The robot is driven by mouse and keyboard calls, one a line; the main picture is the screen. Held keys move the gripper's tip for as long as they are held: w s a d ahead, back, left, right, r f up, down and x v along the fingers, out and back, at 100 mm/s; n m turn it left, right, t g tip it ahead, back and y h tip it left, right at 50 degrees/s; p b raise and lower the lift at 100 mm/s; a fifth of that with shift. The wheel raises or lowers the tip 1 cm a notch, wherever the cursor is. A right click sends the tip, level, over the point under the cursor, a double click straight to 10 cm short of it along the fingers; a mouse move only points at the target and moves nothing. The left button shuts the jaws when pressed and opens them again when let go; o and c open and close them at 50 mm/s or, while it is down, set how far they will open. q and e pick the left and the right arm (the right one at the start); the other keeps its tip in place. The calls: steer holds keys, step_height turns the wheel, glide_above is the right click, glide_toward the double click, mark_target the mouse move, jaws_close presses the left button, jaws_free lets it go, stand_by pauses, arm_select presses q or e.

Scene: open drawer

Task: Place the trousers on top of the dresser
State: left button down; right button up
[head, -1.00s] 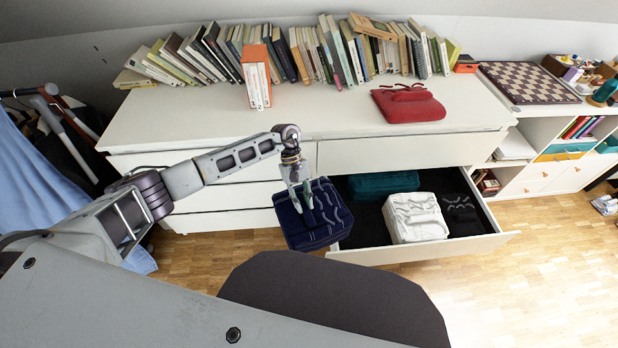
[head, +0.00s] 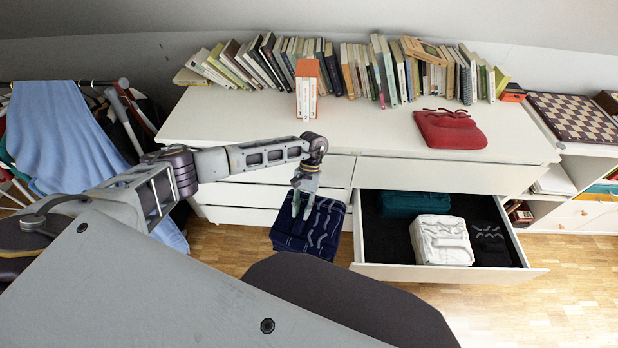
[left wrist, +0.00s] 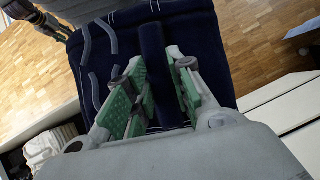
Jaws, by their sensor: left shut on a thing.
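The trousers (head: 322,232) are a folded dark navy bundle with pale wavy marks, hanging in the air left of the open drawer. My left gripper (head: 302,207) is shut on them from above; in the left wrist view its green-padded fingers (left wrist: 153,95) pinch a raised dark fold of the trousers (left wrist: 215,45). The white dresser (head: 220,115) stands behind, its top higher than the trousers.
The dresser's open drawer (head: 385,271) holds a teal folded item (head: 412,202), a white one (head: 440,240) and a black one (head: 488,236). Books (head: 330,70) line the top's back edge. A red folded garment (head: 450,130) lies at its right. The top's front left is clear.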

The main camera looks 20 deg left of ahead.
steer(key=shift+s+d+p, duration=0.15)
steer(key=shift+s+d, duration=0.05)
steer(key=shift+s, duration=0.4)
steer(key=shift+s+d+p, duration=0.15)
steer(key=shift+s, duration=0.45)
steer(key=shift+d, duration=0.1)
steer(key=shift+c, duration=0.5)
